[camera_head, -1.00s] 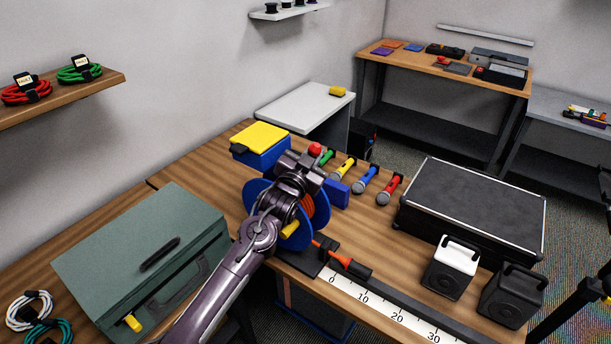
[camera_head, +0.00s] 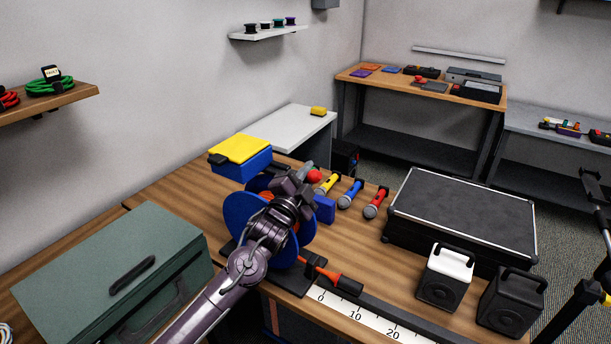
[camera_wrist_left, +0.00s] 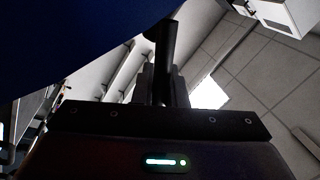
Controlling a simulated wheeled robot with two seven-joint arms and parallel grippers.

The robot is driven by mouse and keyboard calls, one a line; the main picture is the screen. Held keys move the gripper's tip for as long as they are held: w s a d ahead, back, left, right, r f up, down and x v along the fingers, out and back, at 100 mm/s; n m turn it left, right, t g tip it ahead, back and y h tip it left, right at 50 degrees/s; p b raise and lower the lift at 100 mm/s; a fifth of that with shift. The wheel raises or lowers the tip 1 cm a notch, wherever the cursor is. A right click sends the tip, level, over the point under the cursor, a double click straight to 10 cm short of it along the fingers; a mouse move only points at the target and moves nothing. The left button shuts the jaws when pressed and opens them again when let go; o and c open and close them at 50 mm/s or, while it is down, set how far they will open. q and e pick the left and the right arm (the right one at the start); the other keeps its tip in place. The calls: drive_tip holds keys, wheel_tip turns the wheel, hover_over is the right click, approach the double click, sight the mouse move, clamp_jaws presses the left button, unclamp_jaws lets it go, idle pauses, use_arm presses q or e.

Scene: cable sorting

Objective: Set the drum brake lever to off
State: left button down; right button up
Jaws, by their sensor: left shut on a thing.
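The cable drum (camera_head: 243,211) has blue flanges and orange-red cable, and stands on the wooden bench behind my left arm. A red knob (camera_head: 314,176), seemingly the brake lever's end, shows just beyond my left gripper (camera_head: 301,183). In the left wrist view, my left gripper (camera_wrist_left: 164,90) is shut on a dark rod (camera_wrist_left: 165,45), seemingly the lever. The rod stands up between the fingers. The blue drum flange (camera_wrist_left: 60,35) fills the upper left there. The lever's base and any off marking are hidden.
A blue block (camera_head: 325,208) and several microphones (camera_head: 350,194) lie right of the drum. A blue box with a yellow lid (camera_head: 240,150) stands behind it. A green case (camera_head: 110,270) is left. A black case (camera_head: 460,215) and speakers (camera_head: 445,277) stand right.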

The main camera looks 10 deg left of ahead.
use_arm(q)
drive_tip(key=shift+d+r, duration=0.2)
drive_tip(key=shift+r, duration=0.1)
drive_tip(key=c, duration=1.4)
unclamp_jaws()
drive_tip(key=shift+f, duration=0.1)
drive_tip(key=shift+o, duration=0.2)
drive_tip(key=shift+s+f, duration=0.1)
drive_tip(key=shift+f, duration=0.05)
drive_tip(key=b+v, duration=0.2)
drive_tip(key=v, duration=0.5)
drive_tip(key=shift+s+a+f, duration=0.2)
drive_tip(key=shift+a, duration=0.05)
drive_tip(key=shift+a+f, duration=0.1)
drive_tip(key=shift+f, duration=0.05)
